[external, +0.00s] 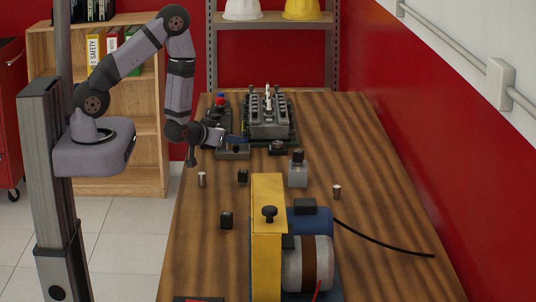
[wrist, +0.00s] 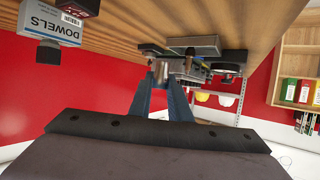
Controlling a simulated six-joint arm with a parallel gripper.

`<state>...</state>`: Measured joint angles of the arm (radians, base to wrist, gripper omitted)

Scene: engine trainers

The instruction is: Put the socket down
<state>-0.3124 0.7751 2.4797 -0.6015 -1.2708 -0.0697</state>
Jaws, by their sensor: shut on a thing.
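In the wrist view, which is upside down, my gripper (wrist: 161,82) is shut on a small shiny metal piece, the socket (wrist: 160,70), held between the fingertips. The socket cannot be made out in the external view. I cannot tell whether it touches anything below.
An engine block (external: 268,120) stands behind and right of my gripper. Small metal cylinders (external: 202,180) (external: 337,192), black cubes (external: 243,177) (external: 226,220) and a grey box (external: 298,175) stand nearer. A motor with a yellow guard (external: 267,245) fills the front. The right side is mostly clear.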

